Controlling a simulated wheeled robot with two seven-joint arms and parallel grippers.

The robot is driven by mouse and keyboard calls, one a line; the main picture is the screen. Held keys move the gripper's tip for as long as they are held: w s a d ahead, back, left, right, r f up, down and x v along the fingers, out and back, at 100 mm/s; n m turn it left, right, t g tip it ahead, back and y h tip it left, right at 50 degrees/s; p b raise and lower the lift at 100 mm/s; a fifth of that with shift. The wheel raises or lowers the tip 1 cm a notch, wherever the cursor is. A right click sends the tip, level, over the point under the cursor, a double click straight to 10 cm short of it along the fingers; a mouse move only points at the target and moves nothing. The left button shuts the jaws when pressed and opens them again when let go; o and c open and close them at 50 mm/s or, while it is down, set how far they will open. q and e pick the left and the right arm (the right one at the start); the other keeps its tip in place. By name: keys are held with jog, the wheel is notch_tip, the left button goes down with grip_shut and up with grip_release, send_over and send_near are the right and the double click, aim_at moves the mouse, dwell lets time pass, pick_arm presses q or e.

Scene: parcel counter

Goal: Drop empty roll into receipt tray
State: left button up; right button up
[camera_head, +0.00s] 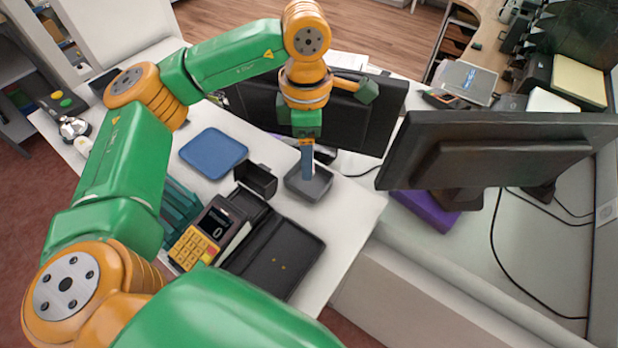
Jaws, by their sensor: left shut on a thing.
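My left gripper (307,170) points down over a small dark grey tray (322,190), which I take to be the receipt tray, on the white counter. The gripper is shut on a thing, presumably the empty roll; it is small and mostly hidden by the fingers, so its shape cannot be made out. The fingertips overlap the tray's inside in the picture; their exact height above its floor cannot be told. My right gripper is not in view.
A black open box (256,180) stands just left of the tray, with a blue mat (213,153) beyond it. A monitor (490,150) stands at right, another dark screen (375,118) behind my gripper.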

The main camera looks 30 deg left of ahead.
pick_arm(q)
jog(key=w+a+r+n, duration=0.2)
jog(key=w+a+n, duration=0.15)
jog(key=n, duration=1.35)
notch_tip(320, 180, down, 6)
jog(key=w+b, duration=0.1)
jog(key=b, duration=0.3)
jog(key=shift+d+b, duration=0.4)
jog(key=o, duration=1.3)
notch_tip(320, 180, up, 7)
jog(key=shift+b, duration=0.45)
